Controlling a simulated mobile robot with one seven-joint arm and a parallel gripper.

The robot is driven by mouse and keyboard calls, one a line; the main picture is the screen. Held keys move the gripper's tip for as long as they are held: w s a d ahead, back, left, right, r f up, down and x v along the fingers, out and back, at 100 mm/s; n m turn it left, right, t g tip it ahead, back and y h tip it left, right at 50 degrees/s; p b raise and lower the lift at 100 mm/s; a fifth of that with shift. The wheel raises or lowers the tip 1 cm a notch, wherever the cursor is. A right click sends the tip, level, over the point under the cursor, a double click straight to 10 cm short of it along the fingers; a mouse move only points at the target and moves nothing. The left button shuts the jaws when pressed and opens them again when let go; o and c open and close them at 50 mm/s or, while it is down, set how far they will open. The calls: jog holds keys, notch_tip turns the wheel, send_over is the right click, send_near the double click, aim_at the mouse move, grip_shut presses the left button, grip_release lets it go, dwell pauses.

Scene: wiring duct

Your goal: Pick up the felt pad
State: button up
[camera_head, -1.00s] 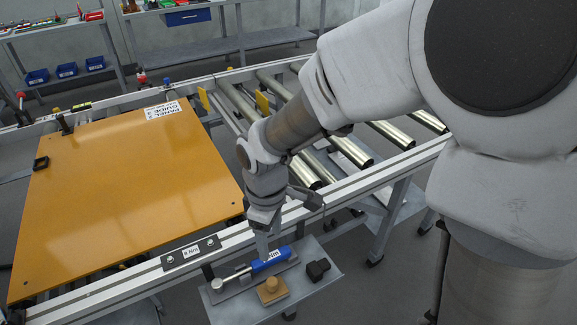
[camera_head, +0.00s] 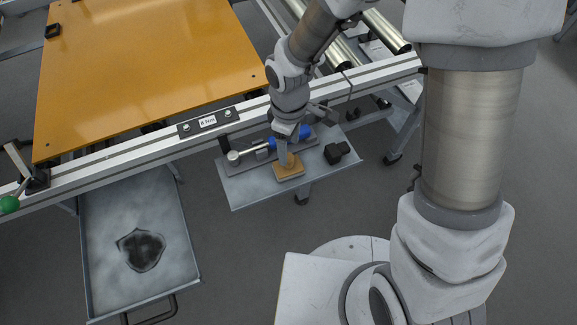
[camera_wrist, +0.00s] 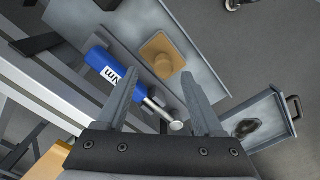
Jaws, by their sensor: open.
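The felt pad appears to be the tan square block with a round knob on top (camera_head: 291,174). It lies on a small grey shelf (camera_head: 240,189) below the conveyor rail. In the wrist view the pad (camera_wrist: 154,48) shows beyond the fingertips, with its knob upright between their lines. My gripper (camera_head: 286,152) points down just above and behind the pad, partly covering it in the head view. In the wrist view its two fingers (camera_wrist: 160,82) are spread, with nothing held between them. I cannot tell the exact gap to the knob.
A blue-handled torque wrench (camera_head: 272,143) lies behind the pad, close to my fingers; it also shows in the wrist view (camera_wrist: 103,64). A black block (camera_head: 337,152) sits to the right. The conveyor rail (camera_head: 130,150) runs behind. A grey tray (camera_head: 101,270) with a dark patch stands lower left.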

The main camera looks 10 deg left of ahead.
aim_at(288, 164)
jog(key=f, duration=0.1)
jog(key=f+b, duration=0.1)
jog(key=f, duration=0.1)
jog(key=f+b, duration=0.1)
jog(key=f, duration=0.1)
jog(key=shift+s, duration=0.3)
grip_shut()
